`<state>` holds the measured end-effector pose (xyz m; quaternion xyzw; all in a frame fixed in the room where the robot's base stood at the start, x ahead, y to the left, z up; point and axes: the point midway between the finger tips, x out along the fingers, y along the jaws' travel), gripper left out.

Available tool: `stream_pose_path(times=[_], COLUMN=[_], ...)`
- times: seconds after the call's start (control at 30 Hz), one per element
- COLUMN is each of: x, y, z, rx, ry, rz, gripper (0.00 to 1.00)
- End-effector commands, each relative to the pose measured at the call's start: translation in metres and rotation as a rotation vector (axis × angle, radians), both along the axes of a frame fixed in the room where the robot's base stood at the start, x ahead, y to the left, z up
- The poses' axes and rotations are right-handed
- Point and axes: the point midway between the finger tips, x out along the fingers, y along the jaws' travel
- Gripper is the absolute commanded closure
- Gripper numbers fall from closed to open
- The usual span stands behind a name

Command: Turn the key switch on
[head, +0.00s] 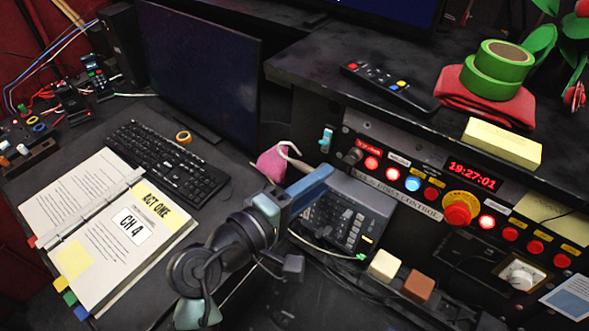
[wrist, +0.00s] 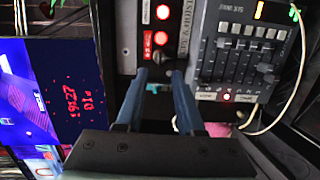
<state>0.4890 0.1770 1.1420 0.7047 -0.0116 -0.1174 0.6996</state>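The key switch (head: 353,156) looks like a small grey-brown knob at the left end of the control panel, beside the first lit red button. In the wrist view the knob (wrist: 157,57) shows small and dark just beyond my fingertips; its turned position is too small to read. My gripper (head: 328,172) reaches toward the panel's left end in the head view. In the wrist view my gripper (wrist: 158,74) is open, its two blue fingers apart with the knob ahead of the gap. I cannot tell whether either finger touches it.
A grey slider box (head: 345,215) stands below the panel, with a pink object (head: 272,163) to its left. A teal switch (head: 325,140) is left of the knob. A lit red button (head: 371,164) and a red mushroom button (head: 460,210) lie to the right. A monitor (head: 205,65) stands left.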

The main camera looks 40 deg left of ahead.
Motion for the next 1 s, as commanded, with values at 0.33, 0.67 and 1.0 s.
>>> stream_pose_path(times=[0.33,0.67,1.0], x=[-0.055,-0.060,-0.060], y=[0.010,0.011,0.011], z=[0.007,0.009,0.009], rx=[0.000,0.000,0.000], ry=[0.001,0.000,0.000], rz=[0.001,-0.001,-0.001], gripper=[0.63,0.63,0.63])
